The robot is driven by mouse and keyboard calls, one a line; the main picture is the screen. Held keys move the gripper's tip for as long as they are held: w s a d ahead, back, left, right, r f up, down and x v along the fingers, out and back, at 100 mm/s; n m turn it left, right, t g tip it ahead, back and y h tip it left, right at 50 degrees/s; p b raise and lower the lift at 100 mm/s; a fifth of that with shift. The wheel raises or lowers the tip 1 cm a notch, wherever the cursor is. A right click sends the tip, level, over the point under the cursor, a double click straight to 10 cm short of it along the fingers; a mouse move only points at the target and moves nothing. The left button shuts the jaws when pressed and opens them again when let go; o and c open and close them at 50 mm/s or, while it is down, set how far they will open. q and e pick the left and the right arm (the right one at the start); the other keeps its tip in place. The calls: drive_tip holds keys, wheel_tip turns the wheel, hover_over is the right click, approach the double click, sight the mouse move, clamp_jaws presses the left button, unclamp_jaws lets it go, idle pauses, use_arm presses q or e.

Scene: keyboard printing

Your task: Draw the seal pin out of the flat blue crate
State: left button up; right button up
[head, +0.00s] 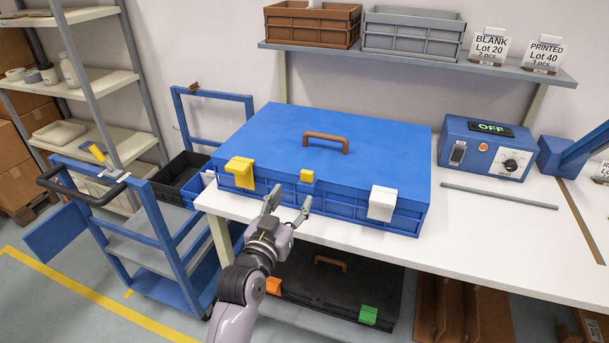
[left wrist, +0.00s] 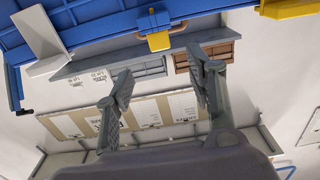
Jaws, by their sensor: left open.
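The flat blue crate (head: 340,150) lies closed on the white table, with a brown handle (head: 326,141) on its lid. A small yellow block (head: 307,176), seemingly the seal pin, sits at the middle of its front edge. It also shows in the left wrist view (left wrist: 158,40). A yellow latch (head: 240,172) is on the left of the front and a white latch (head: 382,203) on the right. My left gripper (head: 288,203) is open and empty in front of the crate, just below and left of the small yellow block, apart from it. My right gripper is not in view.
A blue control box (head: 487,148) reading OFF and a grey rod (head: 499,196) lie right of the crate. A shelf (head: 420,58) with bins and label cards hangs behind. A black case (head: 340,295) sits beneath the table. A blue cart (head: 140,230) stands to the left.

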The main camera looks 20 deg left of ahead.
sight(306, 175)
use_arm(q)
drive_tip(key=w+p, duration=0.1)
drive_tip(key=w, duration=0.8)
drive_tip(key=shift+w+d, duration=0.15)
drive_tip(key=shift+w, duration=0.9)
drive_tip(key=shift+c, duration=0.4)
drive_tip(key=c, duration=0.9)
drive_tip(key=shift+c, duration=0.7)
drive_tip(key=o, duration=0.5)
clamp_jaws()
